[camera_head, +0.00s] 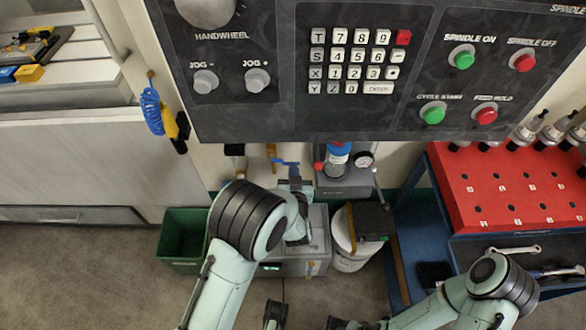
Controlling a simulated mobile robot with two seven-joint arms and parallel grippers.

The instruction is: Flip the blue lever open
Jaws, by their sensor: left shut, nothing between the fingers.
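The blue lever (282,161) is small and lies roughly level at a brass-coloured fitting (272,152) on the wall below the control panel. My left gripper (294,172) is shut and empty, just under the right end of the blue lever. At this size I cannot tell whether it touches the lever. My left arm hides part of the grey box below. My right arm reaches in along the bottom right edge; its gripper cannot be made out clearly at the bottom edge.
The control panel (290,120) overhangs the lever closely. A blue-and-red filter unit (338,158) with a gauge (363,160) stands to the right. A green bin (180,240), a white bucket (352,262) and a red tool cart (500,185) stand around. Floor is clear at left.

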